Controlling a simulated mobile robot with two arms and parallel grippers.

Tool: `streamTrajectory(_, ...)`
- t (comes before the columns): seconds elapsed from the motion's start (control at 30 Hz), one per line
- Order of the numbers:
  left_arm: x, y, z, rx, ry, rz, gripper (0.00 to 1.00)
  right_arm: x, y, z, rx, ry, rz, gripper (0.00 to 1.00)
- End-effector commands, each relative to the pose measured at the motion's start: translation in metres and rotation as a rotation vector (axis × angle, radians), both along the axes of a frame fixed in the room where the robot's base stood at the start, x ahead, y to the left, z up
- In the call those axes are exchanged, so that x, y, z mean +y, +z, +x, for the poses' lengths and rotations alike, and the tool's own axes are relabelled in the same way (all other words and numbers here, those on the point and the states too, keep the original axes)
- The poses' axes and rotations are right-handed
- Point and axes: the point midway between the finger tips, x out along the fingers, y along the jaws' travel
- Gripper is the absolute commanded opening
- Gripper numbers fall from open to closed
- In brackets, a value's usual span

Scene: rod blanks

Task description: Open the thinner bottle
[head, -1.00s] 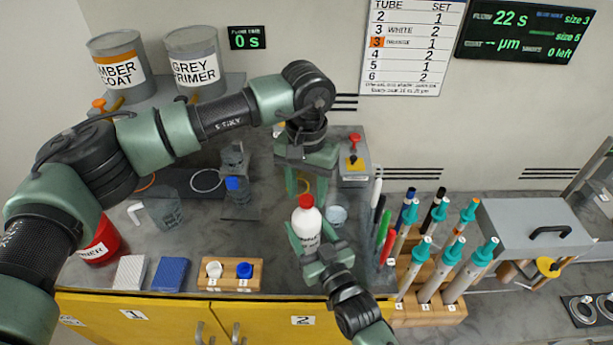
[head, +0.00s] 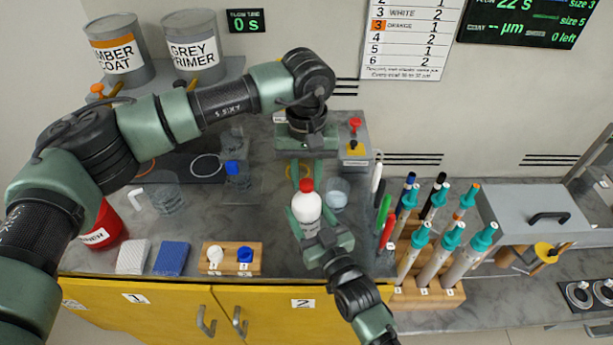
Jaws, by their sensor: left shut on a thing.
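The thinner bottle (head: 306,210) is white with a red cap (head: 306,186) and is upright near the front edge of the bench. My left gripper (head: 305,178) points down from above and is shut on the red cap, its fingers partly hidden behind it. My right gripper (head: 309,222) comes from the front, with a finger on each side of the bottle body, and looks shut on it. The bottle's lower part is hidden by the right gripper. I cannot tell whether its base touches the bench.
A glass beaker (head: 336,194) is close right of the bottle, with pens and a wooden rod rack (head: 434,294) further right. A wooden cap block (head: 231,259), sponges (head: 171,258) and a red container (head: 104,229) are to the left. Paint cans stand behind.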

Motion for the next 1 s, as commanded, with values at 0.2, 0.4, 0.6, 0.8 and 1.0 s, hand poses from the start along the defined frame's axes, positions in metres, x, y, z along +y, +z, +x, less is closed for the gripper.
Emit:
streamTrajectory(0.2, 0.0001, 0.0007, 0.0002, -0.001, 0.553, -0.001, 0.0, 0.0001, 0.0007, 0.0002, -0.002, 0.0, 0.001, 0.0)
streamTrajectory(0.4, -0.0001, 0.0011, 0.0002, -0.001, 1.066, -0.001, 0.0, 0.0001, 0.0007, 0.0002, -0.002, 0.0, 0.0, 0.0)
streamTrajectory(0.6, -0.0002, 0.0015, 0.0002, 0.0, 1.581, -0.001, 0.0, 0.0002, 0.0007, 0.0, -0.002, 0.0, 0.0, 0.0)
streamTrajectory(0.8, -0.0005, 0.0018, 0.0002, 0.001, 2.095, -0.001, 0.0, 0.0003, 0.0007, 0.0, -0.002, 0.0, 0.0, 0.0)
streamTrajectory(1.0, -0.0005, 0.0021, 0.0004, 0.002, 2.61, -0.001, 0.0, 0.0004, 0.0006, -0.0002, -0.002, 0.001, 0.0, 0.0)
